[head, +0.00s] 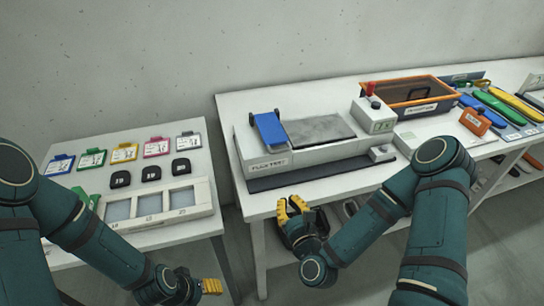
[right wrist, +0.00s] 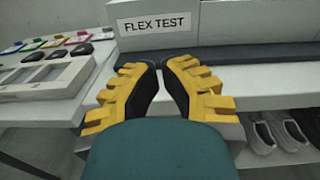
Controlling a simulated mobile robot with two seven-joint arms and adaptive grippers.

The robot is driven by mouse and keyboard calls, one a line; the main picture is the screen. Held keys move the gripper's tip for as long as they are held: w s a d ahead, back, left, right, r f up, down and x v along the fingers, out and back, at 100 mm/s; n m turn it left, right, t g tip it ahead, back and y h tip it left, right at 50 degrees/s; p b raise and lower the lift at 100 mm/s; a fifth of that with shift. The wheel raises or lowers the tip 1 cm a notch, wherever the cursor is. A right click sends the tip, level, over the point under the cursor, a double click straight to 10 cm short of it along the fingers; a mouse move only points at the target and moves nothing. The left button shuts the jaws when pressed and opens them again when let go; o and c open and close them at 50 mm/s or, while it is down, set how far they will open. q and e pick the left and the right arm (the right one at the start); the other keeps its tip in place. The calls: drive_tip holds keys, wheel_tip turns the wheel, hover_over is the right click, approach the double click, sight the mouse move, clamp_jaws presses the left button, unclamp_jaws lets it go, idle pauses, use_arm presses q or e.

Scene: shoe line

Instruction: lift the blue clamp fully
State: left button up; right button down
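The blue clamp (head: 268,131) is a flat blue plate with dark side pieces at the left end of the flex test machine (head: 312,152). It looks tilted, with its top edge leaning back. My right gripper (head: 291,207) is in front of the table's front edge, below and apart from the clamp. In the right wrist view its yellow fingers (right wrist: 161,68) nearly meet at the tips with nothing between them, below the FLEX TEST label (right wrist: 155,24). The clamp is not visible there. My left gripper (head: 211,286) is low by the left table; its finger gap is hidden.
A grey pad (head: 320,130) and a red-knobbed box (head: 374,115) sit on the machine. An orange-rimmed bin (head: 407,91) stands farther right. The left table (head: 75,147) holds coloured cards and a framed tray (head: 158,217). Shoes (right wrist: 276,133) lie on a shelf below.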

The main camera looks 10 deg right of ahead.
drive_tip(key=shift+w+d+r+m, duration=0.1)
drive_tip(key=shift+d+r+m, duration=0.15)
drive_tip(key=shift+m, duration=0.25)
drive_tip(key=w+b, duration=0.1)
drive_tip(key=w, duration=0.2)
drive_tip(key=w+b, duration=0.1)
drive_tip(key=w, duration=0.2)
drive_tip(key=w+b, duration=0.1)
drive_tip(key=w, duration=0.3)
drive_tip(key=shift+a+r, duration=0.15)
drive_tip(key=shift+a, duration=0.1)
drive_tip(key=shift+w+r, duration=0.25)
drive_tip(key=shift+r, duration=0.7)
drive_tip(key=shift+w+r, duration=0.2)
drive_tip(key=shift+r, duration=0.75)
